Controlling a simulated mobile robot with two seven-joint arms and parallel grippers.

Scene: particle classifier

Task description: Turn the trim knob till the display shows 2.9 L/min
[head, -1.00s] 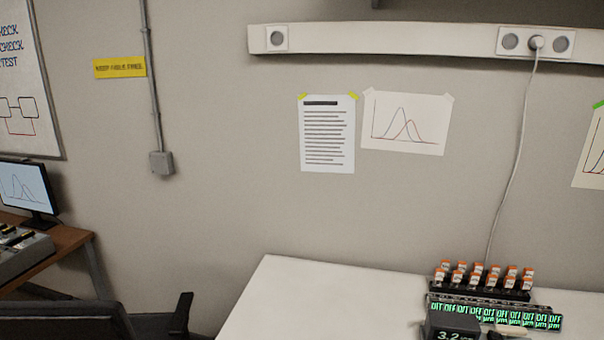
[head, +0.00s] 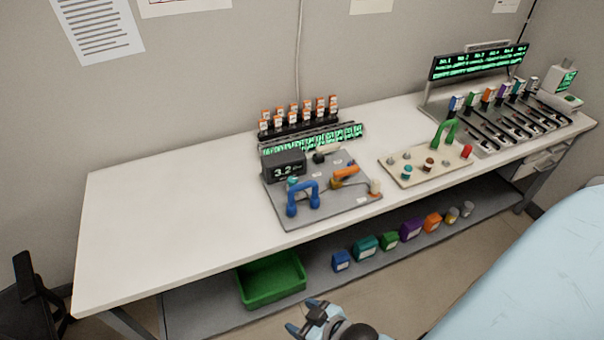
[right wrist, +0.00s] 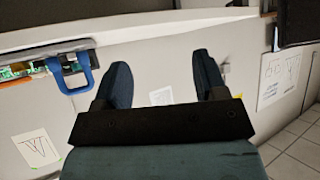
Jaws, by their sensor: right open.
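The display (head: 284,165) is a dark box on a grey panel (head: 335,207) on the white table, and it reads 3.2. Several controls sit on this panel: a blue handle (head: 303,198), an orange lever (head: 346,173), a black knob (head: 318,157) and a small teal knob (head: 292,181). I cannot tell which is the trim knob. My right gripper (head: 309,327) is at the bottom of the head view, well below and in front of the panel. In the right wrist view its fingers (right wrist: 164,85) are apart and empty, with the blue handle (right wrist: 68,78) at upper left. My left gripper is not in view.
A second panel (head: 405,177) with a green handle stands to the right, beside a rack of coloured parts. Several coloured boxes and a green bin (head: 273,280) sit on the lower shelf (head: 200,312). The table's left part (head: 165,210) is clear.

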